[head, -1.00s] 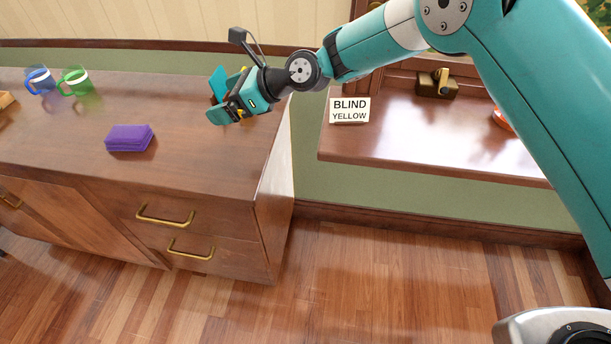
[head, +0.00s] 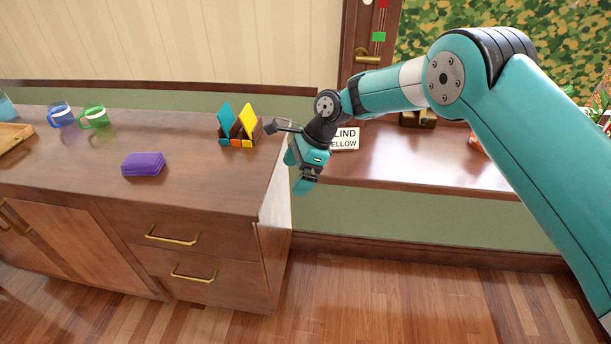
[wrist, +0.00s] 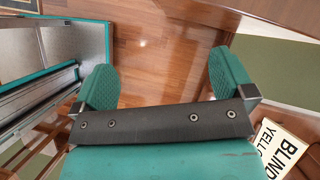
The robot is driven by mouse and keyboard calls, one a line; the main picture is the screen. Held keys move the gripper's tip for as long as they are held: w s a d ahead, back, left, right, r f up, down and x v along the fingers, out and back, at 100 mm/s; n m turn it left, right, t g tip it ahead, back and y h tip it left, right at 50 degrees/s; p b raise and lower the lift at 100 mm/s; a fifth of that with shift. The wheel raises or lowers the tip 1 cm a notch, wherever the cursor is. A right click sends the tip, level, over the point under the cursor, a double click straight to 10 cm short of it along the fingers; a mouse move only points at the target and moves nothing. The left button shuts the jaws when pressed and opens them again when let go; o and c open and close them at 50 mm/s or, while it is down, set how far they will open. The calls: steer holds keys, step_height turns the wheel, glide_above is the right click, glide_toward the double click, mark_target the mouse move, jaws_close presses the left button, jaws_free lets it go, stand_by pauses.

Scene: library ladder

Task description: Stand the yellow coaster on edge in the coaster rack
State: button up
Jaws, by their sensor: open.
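The yellow coaster (head: 248,118) stands on edge in the coaster rack (head: 236,141) on the wooden cabinet top, in the head view. A teal coaster (head: 225,119) stands in the same rack, to its left. My gripper (head: 303,183) is to the right of the rack, beyond the cabinet's right end, and points downward, apart from both coasters. In the wrist view my gripper (wrist: 163,85) is open with nothing between its fingers, over the wood floor. The rack and coasters do not show in the wrist view.
A purple case (head: 143,164), a blue mug (head: 61,114), a green mug (head: 95,116) and a wooden tray (head: 12,137) are on the cabinet. The cabinet's front middle is clear.

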steer(key=shift+w+d+f+n+h, duration=0.1)
steer(key=shift+d+f+n+h, duration=0.15)
steer(key=shift+d, duration=0.3)
steer(key=shift+d+f+n+h, duration=0.15)
steer(key=shift+d+f, duration=0.05)
steer(key=shift+d, duration=0.3)
steer(key=s+d+r+n, duration=0.5)
steer(key=s+r+n, duration=0.15)
steer(key=r, duration=0.35)
steer(key=s+d+r+n, duration=0.5)
steer(key=s+r, duration=0.2)
steer(key=r, duration=0.3)
steer(key=s+d+r+n, duration=0.1)
steer(key=s+d+n, duration=0.3)
steer(key=s, duration=0.5)
steer(key=s+d+r+n+t, duration=0.1)
steer(key=s+d+n, duration=0.3)
steer(key=s, duration=0.6)
steer(key=shift+d+r+n+t, duration=0.15)
steer(key=shift+r+n+t, duration=0.15)
steer(key=shift+r+n, duration=0.35)
steer(key=shift+f, duration=0.1)
